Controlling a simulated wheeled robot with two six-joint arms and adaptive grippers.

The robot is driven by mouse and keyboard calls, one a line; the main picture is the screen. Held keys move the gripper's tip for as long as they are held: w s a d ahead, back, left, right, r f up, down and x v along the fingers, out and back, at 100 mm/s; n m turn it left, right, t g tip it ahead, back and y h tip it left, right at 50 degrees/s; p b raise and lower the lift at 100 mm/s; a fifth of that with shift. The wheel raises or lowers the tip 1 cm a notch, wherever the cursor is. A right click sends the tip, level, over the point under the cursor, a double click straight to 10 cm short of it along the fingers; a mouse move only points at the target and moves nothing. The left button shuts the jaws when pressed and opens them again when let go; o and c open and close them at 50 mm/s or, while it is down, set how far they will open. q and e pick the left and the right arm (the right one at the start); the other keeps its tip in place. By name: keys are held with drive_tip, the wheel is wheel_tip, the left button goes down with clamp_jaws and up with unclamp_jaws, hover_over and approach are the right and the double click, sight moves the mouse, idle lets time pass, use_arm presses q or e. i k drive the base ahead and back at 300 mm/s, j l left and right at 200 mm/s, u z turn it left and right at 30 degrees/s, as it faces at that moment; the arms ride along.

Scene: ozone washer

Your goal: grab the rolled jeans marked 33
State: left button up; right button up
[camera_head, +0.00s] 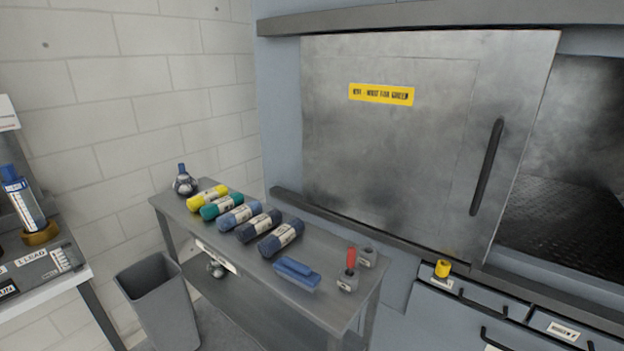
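Several rolled cloth bundles lie side by side in a row on the grey metal table. From back left to front right they are a yellow roll (207,196), a teal roll (222,206), a mid-blue roll (240,216), a very dark navy roll (259,225) and a dark blue roll (281,238). Each has a pale label band. The markings are too small to read, so I cannot tell which roll is marked 33. Neither of my grippers is in view.
On the table (325,305) are a round flask-like item (185,182), a blue block (297,273) and a red-handled tool (351,258). A grey bin (160,300) stands left. The washer's sliding metal door (400,150) is behind, partly open at right.

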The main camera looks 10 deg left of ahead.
sight(232, 218)
drive_tip(key=i+j+u, duration=0.15)
drive_tip(key=j, duration=0.25)
drive_tip(key=j+u, duration=0.2)
drive_tip(key=j, duration=0.2)
drive_tip(key=i+j+u, duration=0.15)
drive_tip(key=j, duration=0.2)
drive_tip(key=i+j+u, duration=0.2)
drive_tip(key=j, duration=0.15)
